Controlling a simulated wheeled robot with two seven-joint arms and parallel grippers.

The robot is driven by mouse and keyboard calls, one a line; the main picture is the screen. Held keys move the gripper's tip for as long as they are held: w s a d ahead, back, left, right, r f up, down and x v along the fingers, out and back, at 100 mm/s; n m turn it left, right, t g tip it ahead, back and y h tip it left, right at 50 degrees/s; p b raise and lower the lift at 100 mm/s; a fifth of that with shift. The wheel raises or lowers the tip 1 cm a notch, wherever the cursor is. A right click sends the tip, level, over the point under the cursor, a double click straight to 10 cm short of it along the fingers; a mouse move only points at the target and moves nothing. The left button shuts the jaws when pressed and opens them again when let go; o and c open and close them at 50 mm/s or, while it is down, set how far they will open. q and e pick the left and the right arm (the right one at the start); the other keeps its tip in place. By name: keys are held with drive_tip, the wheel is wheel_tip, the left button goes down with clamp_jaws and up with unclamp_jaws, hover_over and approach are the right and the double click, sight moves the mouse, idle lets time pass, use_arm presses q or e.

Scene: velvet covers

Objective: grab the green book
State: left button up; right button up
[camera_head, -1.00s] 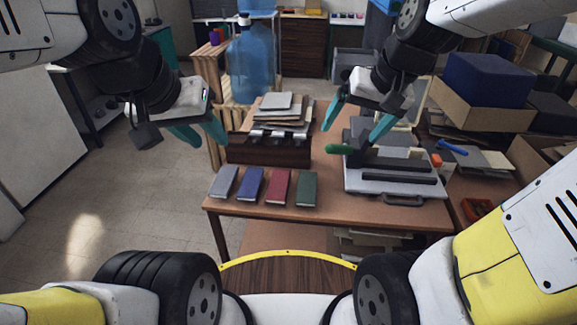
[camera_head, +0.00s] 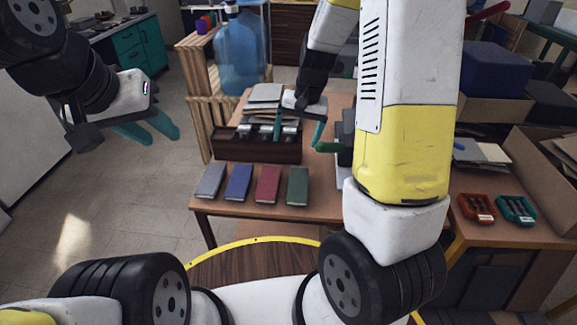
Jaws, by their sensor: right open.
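The green book (camera_head: 298,186) lies flat near the table's front edge, at the right end of a row of books. The row also has a red book (camera_head: 267,184), a blue book (camera_head: 238,182) and a grey book (camera_head: 210,181). My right gripper (camera_head: 298,138) is open and empty, its teal fingers pointing down behind and above the green book, apart from it. My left gripper (camera_head: 150,130) is off the table to the left, above the floor; its teal fingers are apart with nothing between them.
A dark brown box (camera_head: 255,147) stands behind the books, with papers (camera_head: 265,98) beyond it. A large blue water bottle (camera_head: 241,55) stands at the back. My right arm covers the table's right part. Red (camera_head: 476,208) and teal (camera_head: 516,210) trays lie at right.

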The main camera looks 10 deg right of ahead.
drive_tip(key=g+h, duration=0.2)
hover_over(298, 184)
drive_tip(key=f, duration=1.4)
drive_tip(key=shift+a+f, duration=0.2)
drive_tip(key=shift+a, duration=0.05)
drive_tip(key=f, duration=0.8)
drive_tip(key=shift+w+d, duration=0.15)
drive_tip(key=shift+d, duration=0.1)
drive_tip(key=shift+r, duration=0.1)
drive_tip(key=c, duration=1.6)
